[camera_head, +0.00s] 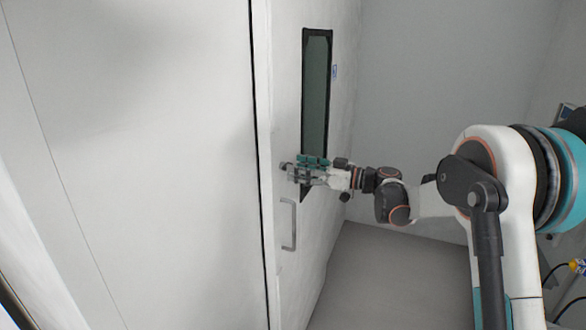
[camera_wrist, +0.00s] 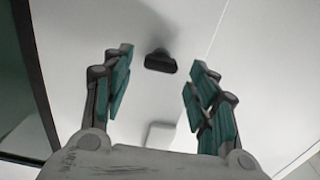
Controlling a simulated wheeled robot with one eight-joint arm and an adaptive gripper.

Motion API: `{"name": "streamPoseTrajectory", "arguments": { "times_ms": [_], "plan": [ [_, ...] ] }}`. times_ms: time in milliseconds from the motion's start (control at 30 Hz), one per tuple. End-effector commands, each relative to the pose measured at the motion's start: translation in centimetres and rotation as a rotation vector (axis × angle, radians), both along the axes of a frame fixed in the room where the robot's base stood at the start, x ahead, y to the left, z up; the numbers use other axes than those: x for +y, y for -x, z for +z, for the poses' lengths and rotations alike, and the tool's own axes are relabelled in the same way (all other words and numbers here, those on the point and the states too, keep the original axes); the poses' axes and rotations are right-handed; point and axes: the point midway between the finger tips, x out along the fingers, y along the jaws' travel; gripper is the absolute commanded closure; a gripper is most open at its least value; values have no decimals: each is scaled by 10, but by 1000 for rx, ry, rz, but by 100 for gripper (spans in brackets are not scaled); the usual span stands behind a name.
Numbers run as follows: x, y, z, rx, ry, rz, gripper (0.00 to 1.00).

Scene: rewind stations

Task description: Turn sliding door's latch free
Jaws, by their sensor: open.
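The latch (camera_wrist: 160,62) is a small dark knob on the white sliding door (camera_wrist: 205,22). In the wrist view it lies ahead, between the spread fingers and apart from both. In the head view, a small dark spot at the fingertips looks like the latch (camera_head: 283,165), partly hidden by the gripper. My gripper (camera_head: 296,170) is open and empty, with teal finger pads, and reaches toward the door (camera_head: 288,105) just above its handle. Its fingers also frame the wrist view (camera_wrist: 160,74). I cannot tell the exact gap to the latch.
A pale vertical pull handle (camera_head: 290,224) is below my gripper. A dark-framed narrow window (camera_head: 316,90) is above and behind it. A large white panel (camera_head: 130,150) fills the left side. Grey floor (camera_head: 375,275) is clear beneath my arm. A yellow connector with cables (camera_head: 576,266) is at far right.

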Motion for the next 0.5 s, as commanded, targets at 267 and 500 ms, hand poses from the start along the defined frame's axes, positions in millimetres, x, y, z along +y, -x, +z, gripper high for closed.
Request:
{"name": "streamPoseTrajectory", "arguments": {
  "times_ms": [267,500],
  "plan": [
    [23,-9,0,0,0,0,47],
    [24,-9,0,0,0,0,47]
  ]
}}
